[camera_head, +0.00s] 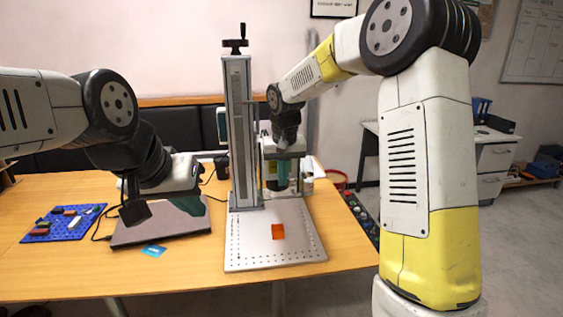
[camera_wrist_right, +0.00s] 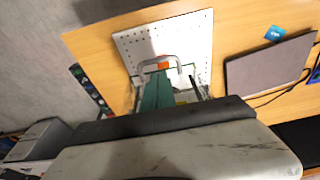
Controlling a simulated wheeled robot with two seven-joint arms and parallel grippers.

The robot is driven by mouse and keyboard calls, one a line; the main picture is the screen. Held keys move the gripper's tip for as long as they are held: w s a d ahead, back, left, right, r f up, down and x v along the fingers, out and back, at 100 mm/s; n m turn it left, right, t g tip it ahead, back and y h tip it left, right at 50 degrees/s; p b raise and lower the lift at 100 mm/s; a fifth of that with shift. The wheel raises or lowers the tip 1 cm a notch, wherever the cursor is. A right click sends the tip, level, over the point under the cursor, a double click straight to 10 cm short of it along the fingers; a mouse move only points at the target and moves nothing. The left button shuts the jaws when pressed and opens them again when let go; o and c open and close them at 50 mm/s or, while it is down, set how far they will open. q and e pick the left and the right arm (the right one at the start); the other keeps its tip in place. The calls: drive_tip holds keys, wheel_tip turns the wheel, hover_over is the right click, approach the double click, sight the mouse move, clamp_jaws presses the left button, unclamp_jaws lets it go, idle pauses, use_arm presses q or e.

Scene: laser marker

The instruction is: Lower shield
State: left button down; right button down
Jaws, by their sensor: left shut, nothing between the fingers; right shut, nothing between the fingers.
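The laser marker has a tall grey column (camera_head: 240,130) with a black crank on top and a perforated base plate (camera_head: 300,245), which also shows in the wrist view (camera_wrist_right: 195,35). An orange square (camera_head: 278,231) lies on the plate. A grey U-shaped handle (camera_wrist_right: 178,60), seemingly the shield's, shows in the wrist view; the shield's panel is not clearly visible. My right gripper (camera_head: 279,187) is shut and empty, pointing down beside the column above the plate. Its teal fingers (camera_wrist_right: 157,90) reach close to the handle; contact cannot be told. My left gripper (camera_head: 192,206) is shut and empty over a grey laptop.
The closed laptop (camera_head: 160,232) lies left of the plate, with a blue card (camera_head: 153,251) in front. A blue pegboard (camera_head: 62,223) with small parts is at the far left. A dark strip of controls (camera_head: 359,215) runs along the table's right edge.

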sight(283, 197)
drive_tip(key=shift+s+f, duration=0.2)
drive_tip(key=shift+f, duration=0.55)
drive_tip(key=shift+s+f, duration=0.2)
drive_tip(key=shift+f, duration=0.5)
drive_tip(key=shift+f, duration=0.2)
wheel_tip(283, 197, down, 18)
drive_tip(key=shift+s, duration=0.15)
